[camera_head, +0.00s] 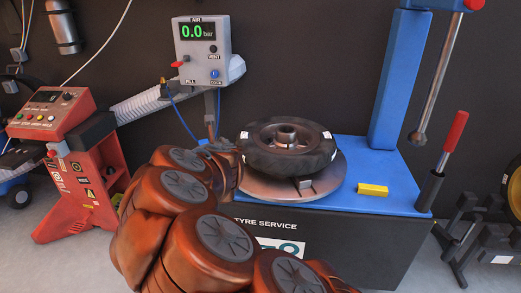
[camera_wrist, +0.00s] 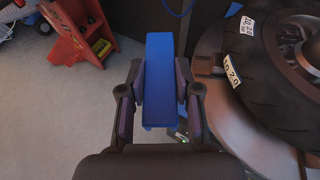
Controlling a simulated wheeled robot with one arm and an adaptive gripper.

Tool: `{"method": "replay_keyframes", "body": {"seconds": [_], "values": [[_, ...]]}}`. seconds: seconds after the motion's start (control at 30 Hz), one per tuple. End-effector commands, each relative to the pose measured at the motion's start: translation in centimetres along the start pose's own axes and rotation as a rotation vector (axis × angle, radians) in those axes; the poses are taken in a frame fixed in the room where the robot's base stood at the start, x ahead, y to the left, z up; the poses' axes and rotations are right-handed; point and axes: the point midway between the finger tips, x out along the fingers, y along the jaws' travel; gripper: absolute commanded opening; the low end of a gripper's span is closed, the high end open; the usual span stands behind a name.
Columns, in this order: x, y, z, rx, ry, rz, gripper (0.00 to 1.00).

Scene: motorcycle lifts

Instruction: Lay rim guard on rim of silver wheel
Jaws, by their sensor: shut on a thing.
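My gripper (camera_wrist: 160,95) is shut on a flat blue block (camera_wrist: 159,65), which looks like the rim guard. The block's long side points away from my wrist. In the head view my gripper (camera_head: 222,148) is left of the wheel, partly hidden by my arm; only a little blue shows there. The wheel, a dark tyre (camera_head: 262,158) around a grey metal rim (camera_head: 286,134), lies flat on the round turntable. In the wrist view the tyre (camera_wrist: 256,80) with white labels is to the right of the blue block, apart from it in the picture.
The turntable (camera_head: 330,180) sits on a blue-topped tyre machine (camera_head: 395,195). A yellow block (camera_head: 373,190) lies on that top, right of the wheel. A blue post (camera_head: 400,80) and red-handled lever (camera_head: 455,130) stand behind and right. An air gauge box (camera_head: 203,50) stands behind; a red cabinet (camera_head: 75,190) is left.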

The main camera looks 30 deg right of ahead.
Motion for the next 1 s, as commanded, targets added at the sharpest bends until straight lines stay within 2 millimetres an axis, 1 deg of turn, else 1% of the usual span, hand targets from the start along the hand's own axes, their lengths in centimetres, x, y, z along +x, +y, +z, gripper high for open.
{"method": "replay_keyframes", "body": {"seconds": [0.03,0.1,0.27,0.47,0.67,0.77,1.0], "values": [[0.2,-1.4,-0.1,0.0,-0.001,0.008,0.09],[0.5,-2.9,-0.1,-0.01,0.0,0.028,0.09],[0.6,-6.0,-0.4,-0.03,-0.001,0.083,0.09],[-0.1,-10.0,-0.8,-0.057,-0.001,0.148,0.09],[-1.7,-13.9,-1.2,-0.083,-0.002,0.209,0.09],[-2.8,-15.7,-1.5,-0.097,-0.003,0.24,0.09],[-6.5,-20.0,-2.5,-0.123,0.0,0.302,0.09]]}}
